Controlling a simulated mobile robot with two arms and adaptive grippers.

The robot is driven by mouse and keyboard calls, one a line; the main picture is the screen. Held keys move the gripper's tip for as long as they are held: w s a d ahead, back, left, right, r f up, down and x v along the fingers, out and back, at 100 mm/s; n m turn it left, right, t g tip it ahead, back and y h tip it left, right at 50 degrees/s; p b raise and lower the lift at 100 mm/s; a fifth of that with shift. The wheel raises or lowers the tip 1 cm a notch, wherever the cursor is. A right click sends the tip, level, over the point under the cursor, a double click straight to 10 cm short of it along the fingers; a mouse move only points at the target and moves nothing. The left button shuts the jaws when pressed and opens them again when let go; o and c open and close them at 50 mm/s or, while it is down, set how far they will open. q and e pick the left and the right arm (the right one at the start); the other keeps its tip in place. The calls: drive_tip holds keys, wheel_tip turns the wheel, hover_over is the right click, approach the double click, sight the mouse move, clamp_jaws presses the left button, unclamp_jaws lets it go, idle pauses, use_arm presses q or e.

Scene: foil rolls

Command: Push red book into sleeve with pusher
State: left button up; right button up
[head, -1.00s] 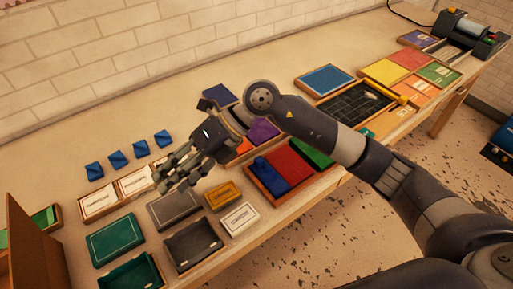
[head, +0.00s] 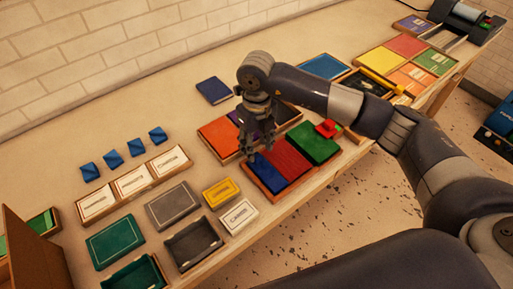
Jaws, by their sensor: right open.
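My right gripper (head: 250,156) points down at the left end of a wooden tray (head: 283,191). It is open, close to a dark blue block (head: 266,172); whether it touches the block is hard to tell. A flat red piece, likely the red book (head: 293,159), lies in the middle of the tray, right of the blue block. A green piece (head: 313,141) fills the tray's right part, with a small bright red object (head: 327,128) on it. I cannot tell for sure which things are the sleeve and the pusher. My left gripper is not in view.
An orange and purple tray (head: 218,136) lies behind the gripper, with a dark blue book (head: 213,90) further back. Label cards (head: 134,181), a yellow box (head: 221,193) and a dark open box (head: 192,244) stand at left. Bare table lies along the wall.

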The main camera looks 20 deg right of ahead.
sight(257, 155)
drive_tip(key=shift+f+p, duration=0.3)
drive_tip(key=shift+f, duration=1.45)
clamp_jaws()
drive_tip(key=w+d+b, duration=0.1)
drive_tip(key=d, duration=0.2)
drive_tip(key=w+d+b, duration=0.1)
drive_tip(key=d+b, duration=0.1)
drive_tip(key=d, duration=0.1)
drive_tip(key=w+d+b, duration=0.1)
drive_tip(key=d+b, duration=0.1)
drive_tip(key=d, duration=0.2)
drive_tip(key=shift+w+f, duration=0.15)
drive_tip(key=shift+w, duration=0.15)
drive_tip(key=shift+w+d+b, duration=0.1)
drive_tip(key=shift+d+b, duration=0.1)
drive_tip(key=shift+b, duration=0.1)
drive_tip(key=shift+r, duration=0.25)
unclamp_jaws()
drive_tip(key=shift+d+f, duration=0.1)
drive_tip(key=shift+d, duration=0.05)
